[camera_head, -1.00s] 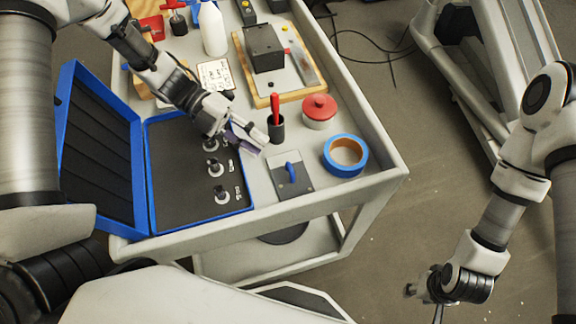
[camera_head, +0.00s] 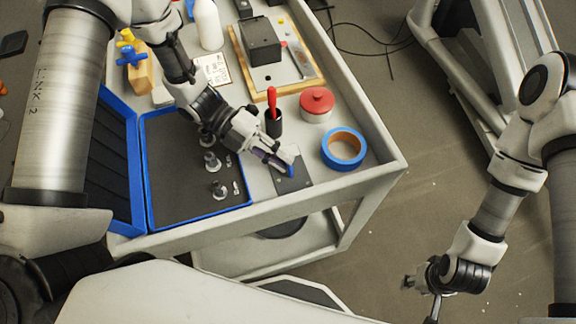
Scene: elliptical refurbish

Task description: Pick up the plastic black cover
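A flat dark plate (camera_head: 298,184) with a small blue handle (camera_head: 291,171) lies on the cart top, left of the blue tape roll; it may be the black cover. A black box-shaped piece (camera_head: 262,41) stands on a wood-edged board further back; I cannot tell which of the two is meant. My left gripper (camera_head: 283,160) is over the plate, its fingertips close to the blue handle and hiding part of it. Whether its fingers are open or shut on anything is unclear. My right gripper (camera_head: 422,296) hangs empty right of the cart, its fingers spread.
A blue-edged case (camera_head: 195,219) with several metal parts lies left of the plate. A black cup with a red-handled tool (camera_head: 273,122), a red-lidded jar (camera_head: 317,104) and a blue tape roll (camera_head: 344,149) stand close by. The cart's raised rim (camera_head: 385,174) borders the right.

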